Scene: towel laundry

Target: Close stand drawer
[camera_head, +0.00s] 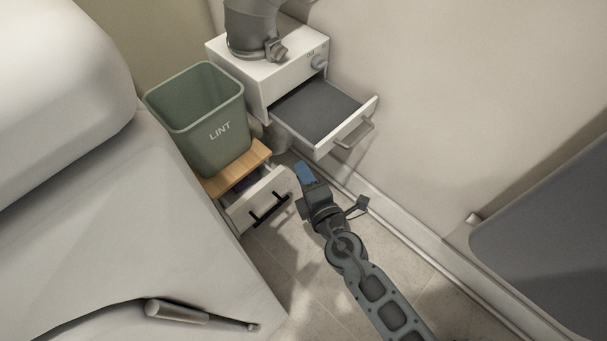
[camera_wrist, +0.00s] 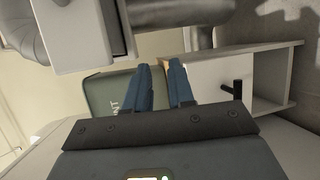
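The stand (camera_head: 232,175) has a wooden top. A white panel (camera_wrist: 208,75) with a black handle (camera_wrist: 236,90) shows in the wrist view, right of the fingers. My gripper (camera_head: 304,172) is beside the right end of the drawer front; I cannot tell whether it touches. Its blue fingers (camera_wrist: 161,65) are slightly apart, with nothing seen between them. The drawer's inside is mostly hidden.
A green LINT bin (camera_head: 205,120) stands on the wooden top. Above and right, a white box (camera_head: 270,70) has its grey-lined drawer (camera_head: 318,110) open, close over my gripper. A large white appliance (camera_head: 110,230) is on the left. The floor (camera_head: 290,260) before the stand is clear.

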